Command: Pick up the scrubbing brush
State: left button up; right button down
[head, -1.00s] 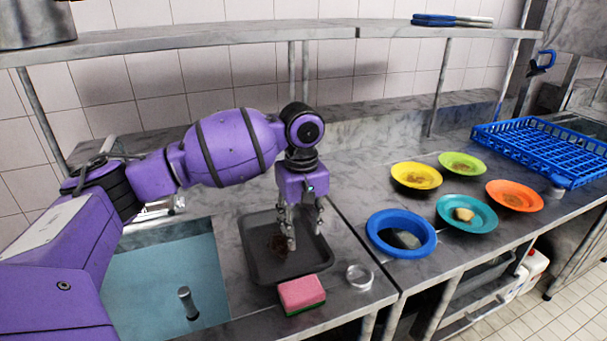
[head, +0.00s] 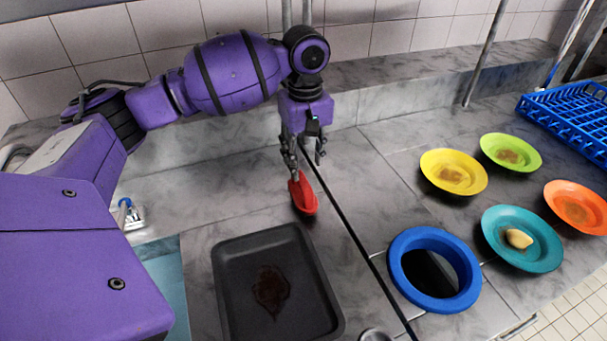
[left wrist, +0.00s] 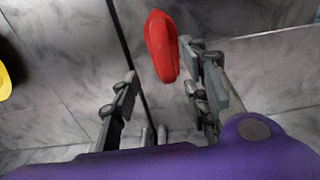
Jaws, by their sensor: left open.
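A red, elongated oval object (head: 304,195), which looks like the scrubbing brush, lies on the grey marble counter behind the dark tray. No bristles show. My left gripper (head: 306,165) points down just behind and above it, open, with one finger overlapping the brush's far end in the head view. In the left wrist view the brush (left wrist: 162,46) lies beyond the open fingers (left wrist: 160,85), closer to the right finger. I cannot tell whether that finger touches it. Nothing is held. My right gripper is not in view.
A dark tray (head: 228,290) with a brown stain lies in front of the brush. A blue ring (head: 404,282) around a dark hole and several coloured plates, including a yellow one (head: 433,158), are to the right. A blue rack (head: 560,112) stands far right.

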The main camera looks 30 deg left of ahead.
aim_at(302, 180)
pick_arm(q)
jog(key=shift+w+f, duration=0.1)
jog(key=shift+f, duration=0.1)
jog(key=f, duration=0.4)
jog(key=s+f, duration=0.1)
jog(key=f, duration=0.1)
jog(key=shift+a, duration=0.1)
jog(key=shift+f, duration=0.6)
jog(key=shift+c, duration=0.8)
jog(key=c, duration=0.8)
grip_shut()
